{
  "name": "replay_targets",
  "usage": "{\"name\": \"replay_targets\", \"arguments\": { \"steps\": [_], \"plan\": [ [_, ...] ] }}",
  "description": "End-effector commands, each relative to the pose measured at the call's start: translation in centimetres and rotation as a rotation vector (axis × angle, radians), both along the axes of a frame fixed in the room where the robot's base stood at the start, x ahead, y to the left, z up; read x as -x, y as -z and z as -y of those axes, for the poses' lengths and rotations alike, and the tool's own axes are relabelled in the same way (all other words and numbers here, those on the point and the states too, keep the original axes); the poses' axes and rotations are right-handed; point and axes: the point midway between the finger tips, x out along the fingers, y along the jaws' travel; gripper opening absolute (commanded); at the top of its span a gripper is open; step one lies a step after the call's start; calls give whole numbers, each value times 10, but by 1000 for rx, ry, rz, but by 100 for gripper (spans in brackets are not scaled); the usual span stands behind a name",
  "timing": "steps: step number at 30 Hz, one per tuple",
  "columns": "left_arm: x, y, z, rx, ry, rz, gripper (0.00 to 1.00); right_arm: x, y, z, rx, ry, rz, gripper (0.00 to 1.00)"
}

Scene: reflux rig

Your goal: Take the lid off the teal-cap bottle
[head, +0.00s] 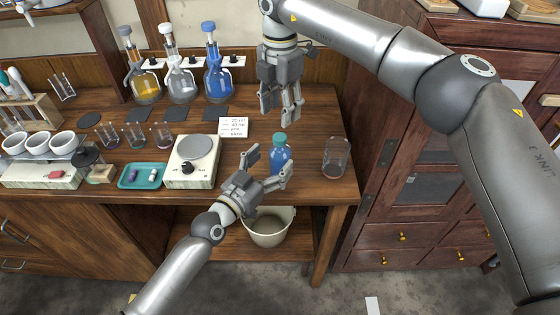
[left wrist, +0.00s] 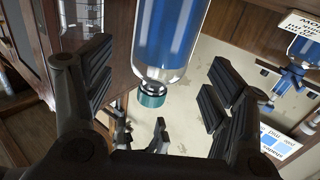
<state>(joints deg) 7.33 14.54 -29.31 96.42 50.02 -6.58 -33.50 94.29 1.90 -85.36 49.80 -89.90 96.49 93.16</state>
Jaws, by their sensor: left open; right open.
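The bottle (head: 281,158) with blue liquid stands near the front edge of the bench, with its teal cap (head: 279,139) on top. My left gripper (head: 268,165) is open at the bottle's front, with a finger toward each side. In the left wrist view the bottle (left wrist: 168,38) and teal cap (left wrist: 152,97) appear upside down between the open left fingers (left wrist: 160,88), with gaps visible on both sides. My right gripper (head: 281,106) is open and empty, pointing down above and slightly behind the cap. It also shows in the left wrist view (left wrist: 145,137).
An empty-looking glass beaker (head: 336,158) stands right of the bottle. A hot plate (head: 193,160), a teal tray (head: 143,176) and a written card (head: 233,127) are to the left. Several flasks stand behind. A bin (head: 269,228) is below the bench edge.

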Motion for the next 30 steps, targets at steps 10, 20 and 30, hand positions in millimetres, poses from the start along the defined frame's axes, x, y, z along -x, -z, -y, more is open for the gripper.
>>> {"name": "replay_targets", "arguments": {
  "steps": [10, 20, 30],
  "plan": [
    [-31, 0, 21, -2, 1, 1, 78, 0, 0, -1, -2, -2, -1, 47],
    [-33, 0, 22, -1, 1, 0, 75, 0, 0, -1, -2, -2, -1, 47],
    [-33, 0, 22, -1, 1, 0, 31, 0, 0, -1, -2, -2, -1, 47]
  ]
}}
